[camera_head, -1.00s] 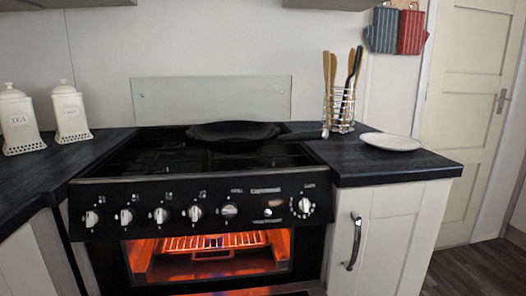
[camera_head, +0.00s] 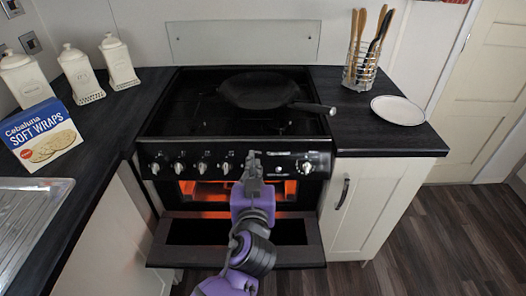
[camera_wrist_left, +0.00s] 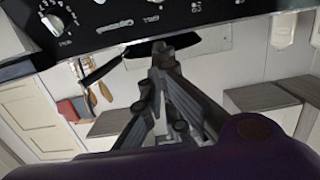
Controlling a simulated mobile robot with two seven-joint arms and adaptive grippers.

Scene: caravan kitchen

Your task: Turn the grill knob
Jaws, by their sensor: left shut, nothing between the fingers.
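The black cooker's control panel (camera_head: 278,160) carries a row of pale knobs. The grill knob is hidden behind my left gripper in the head view. In the wrist view, which is upside down, the grill knob (camera_wrist_left: 155,3) is only partly in the picture at the top edge, by its label. My left gripper (camera_head: 252,156) is shut and empty, its fingertips in front of the panel. The wrist view also shows the fingers (camera_wrist_left: 162,52) closed together. I cannot tell whether they touch the knob. My right gripper is not in view.
Below the panel the compartment glows orange, with its door (camera_head: 165,254) folded down under my arm. A black pan (camera_head: 258,90) sits on the hob, handle to the right. The larger oven knob (camera_head: 305,167) is to the right. A white plate (camera_head: 398,110) lies on the right counter.

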